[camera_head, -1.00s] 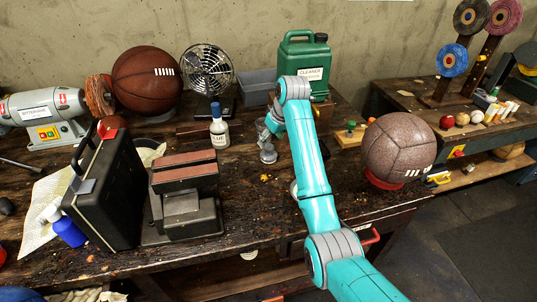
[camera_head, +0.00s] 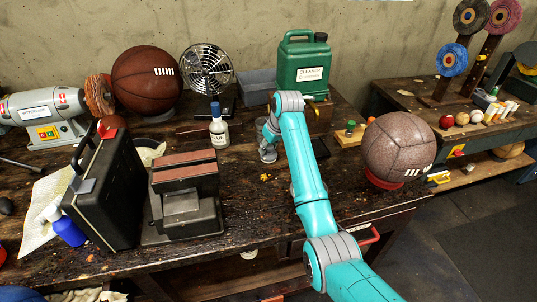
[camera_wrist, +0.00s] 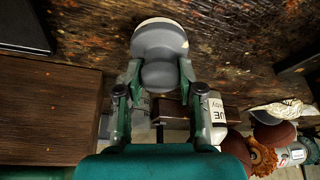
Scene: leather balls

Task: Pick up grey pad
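The grey pad (camera_wrist: 160,45) is a small rounded grey piece with a pale edge, between my fingertips in the wrist view. In the head view the grey pad (camera_head: 268,155) shows small on the workbench, just below the end of my arm. My gripper (camera_wrist: 160,74) has its two fingers drawn inward, one on each side of the pad, seemingly touching it. In the head view my gripper (camera_head: 267,131) is partly hidden by my arm. I cannot see a clear gap under the pad.
The workbench (camera_head: 255,205) is crowded. A glue bottle (camera_head: 218,130) and a dark block-like stand (camera_head: 185,200) are to the left. A green cleaner jug (camera_head: 303,62) and a grey bin (camera_head: 258,83) stand behind. A leather ball (camera_head: 398,148) sits at the right.

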